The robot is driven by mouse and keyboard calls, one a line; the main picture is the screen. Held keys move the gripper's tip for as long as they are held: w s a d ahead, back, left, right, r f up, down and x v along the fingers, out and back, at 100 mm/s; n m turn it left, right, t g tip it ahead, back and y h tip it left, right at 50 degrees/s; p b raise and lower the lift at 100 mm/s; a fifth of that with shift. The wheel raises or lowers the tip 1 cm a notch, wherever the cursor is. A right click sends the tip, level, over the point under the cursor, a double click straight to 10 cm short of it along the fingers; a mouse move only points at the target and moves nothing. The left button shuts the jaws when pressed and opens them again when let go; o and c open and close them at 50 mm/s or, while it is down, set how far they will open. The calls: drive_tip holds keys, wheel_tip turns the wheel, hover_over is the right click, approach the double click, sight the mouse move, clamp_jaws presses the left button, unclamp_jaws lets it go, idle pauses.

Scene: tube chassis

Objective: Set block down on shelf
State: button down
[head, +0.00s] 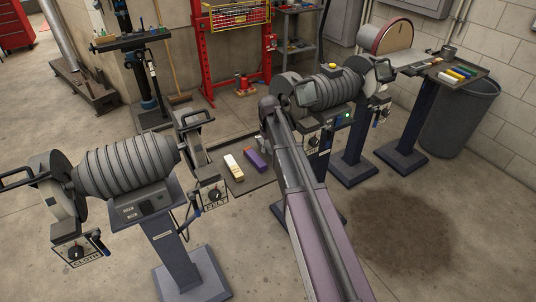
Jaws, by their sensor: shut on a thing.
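I cannot tell which block the task means. My arm rises from the bottom and ends in a dark joint in front of the right grinder. My gripper cannot be made out; the arm and the machine hide that area. Anything it holds is also hidden.
A left grinder (126,168) and a right grinder (338,88) stand on pedestals beside my arm. A tray (440,72) with several coloured bars stands at the right, by a grey bin (462,118). A red press frame (204,62) stands behind. The floor at the lower right is clear.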

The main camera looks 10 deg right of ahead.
sight(269, 146)
drive_tip(key=shift+f+b, duration=1.05)
drive_tip(key=shift+f, duration=0.35)
drive_tip(key=shift+f, duration=0.1)
drive_tip(key=c, duration=0.5)
unclamp_jaws()
drive_tip(key=shift+c, duration=0.2)
wheel_tip(269, 146, up, 12)
drive_tip(key=p, duration=1.2)
drive_tip(key=shift+s, duration=0.1)
drive_tip(key=s+a+m, duration=0.1)
drive_tip(key=s+m, duration=0.2)
drive_tip(key=s, duration=2.2)
drive_tip(key=shift+s+a+m, duration=0.2)
drive_tip(key=shift+a+m, duration=0.1)
drive_tip(key=shift+a, duration=0.05)
